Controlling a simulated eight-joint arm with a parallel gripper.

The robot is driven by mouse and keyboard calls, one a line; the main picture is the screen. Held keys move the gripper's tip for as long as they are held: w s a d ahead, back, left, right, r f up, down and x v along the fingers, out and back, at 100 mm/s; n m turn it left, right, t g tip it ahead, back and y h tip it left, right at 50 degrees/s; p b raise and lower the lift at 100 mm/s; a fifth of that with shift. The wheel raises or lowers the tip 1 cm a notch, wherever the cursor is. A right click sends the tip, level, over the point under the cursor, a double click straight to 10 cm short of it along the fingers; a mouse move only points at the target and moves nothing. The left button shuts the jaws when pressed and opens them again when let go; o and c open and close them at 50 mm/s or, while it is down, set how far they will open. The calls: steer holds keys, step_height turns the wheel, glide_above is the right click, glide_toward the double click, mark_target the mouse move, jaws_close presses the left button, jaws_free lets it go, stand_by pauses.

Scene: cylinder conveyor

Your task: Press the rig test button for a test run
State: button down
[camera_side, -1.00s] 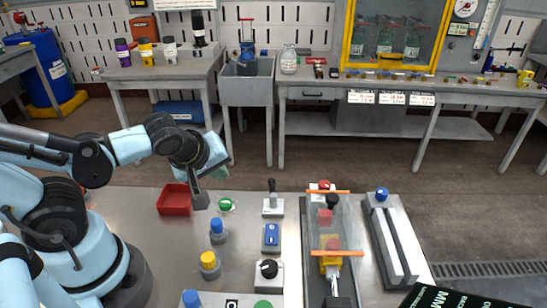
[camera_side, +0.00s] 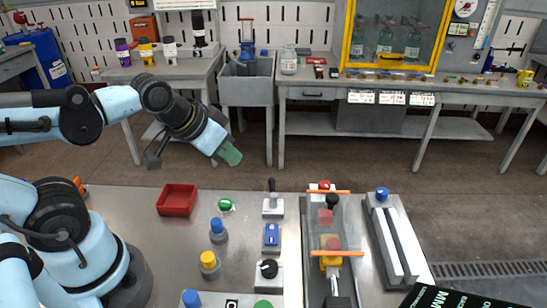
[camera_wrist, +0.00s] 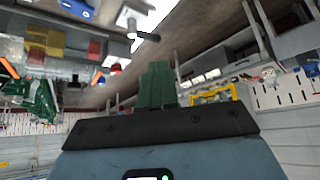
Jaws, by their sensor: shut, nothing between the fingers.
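My gripper (camera_side: 231,154) is raised in the air above the back edge of the bench, tilted down to the right. Its green fingers are together and empty, also in the wrist view (camera_wrist: 157,86). No label shows which control is the rig test button.
A red tray (camera_side: 177,199) lies at the bench's back left. A lever (camera_side: 272,200) and black rotary knob (camera_side: 269,268) stand mid-bench. A clear-walled rig with orange bars (camera_side: 337,252) and a twin-railed unit (camera_side: 393,238) stand to the right.

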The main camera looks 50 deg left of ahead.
mark_target(226, 201)
stand_by(0.3)
steer(key=a+m+g, duration=0.1)
steer(key=m+g, duration=0.1)
steer(key=m, duration=0.1)
steer(key=a+r+m+g, duration=0.1)
steer(key=m+g, duration=0.1)
steer(key=m, duration=0.1)
steer(key=r+m+g, duration=0.1)
steer(key=m+g, duration=0.2)
steer(key=shift+s+a+r, duration=0.15)
steer(key=shift+s+a, duration=0.1)
steer(key=shift+a, duration=0.15)
steer(key=shift+f, duration=7)
